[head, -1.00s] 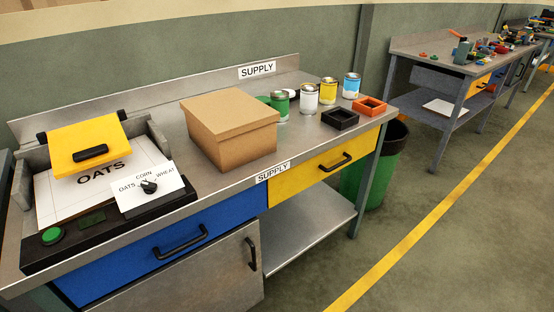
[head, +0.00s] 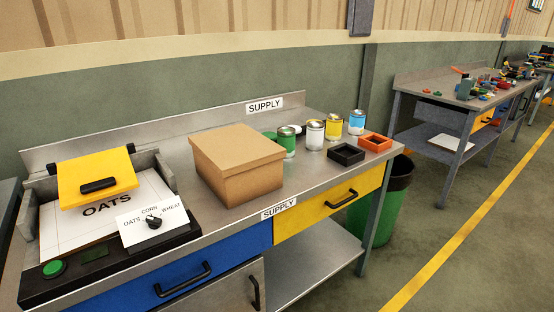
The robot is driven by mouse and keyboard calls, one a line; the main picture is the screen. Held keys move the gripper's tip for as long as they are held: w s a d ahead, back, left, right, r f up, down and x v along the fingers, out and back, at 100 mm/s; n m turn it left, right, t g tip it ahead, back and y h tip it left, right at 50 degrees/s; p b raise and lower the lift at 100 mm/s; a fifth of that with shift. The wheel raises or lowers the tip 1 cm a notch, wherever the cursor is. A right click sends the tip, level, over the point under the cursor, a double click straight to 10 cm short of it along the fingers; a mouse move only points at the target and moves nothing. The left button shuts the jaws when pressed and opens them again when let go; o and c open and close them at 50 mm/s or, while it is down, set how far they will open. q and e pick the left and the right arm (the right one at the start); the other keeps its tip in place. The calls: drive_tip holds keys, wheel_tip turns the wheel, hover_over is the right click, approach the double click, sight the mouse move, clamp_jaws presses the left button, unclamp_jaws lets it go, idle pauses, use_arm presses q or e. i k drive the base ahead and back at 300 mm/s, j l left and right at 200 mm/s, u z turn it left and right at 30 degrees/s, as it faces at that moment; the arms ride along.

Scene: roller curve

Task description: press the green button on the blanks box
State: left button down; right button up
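A round green button (head: 54,268) sits at the left end of the black front panel of a machine on the workbench. A small dark display (head: 94,254) is to its right. The machine has a yellow flap (head: 97,176) with a black handle above a white plate marked OATS (head: 62,225). A white dial card (head: 151,224) reads OATS, CORN, WHEAT, with its black knob pointing up-left or up. No label reading "blanks" shows. A closed cardboard box (head: 238,162) stands to the right of the machine. Neither of my grippers is in view.
The metal workbench (head: 218,222) carries several paint cans (head: 314,135), a black tray (head: 346,154) and an orange tray (head: 375,143). Below are a blue drawer (head: 172,268) and a yellow drawer (head: 328,204). A green bin (head: 394,205) stands at the right end. Floor is free on the right.

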sight(54, 267)
drive_tip(key=u, duration=1.35)
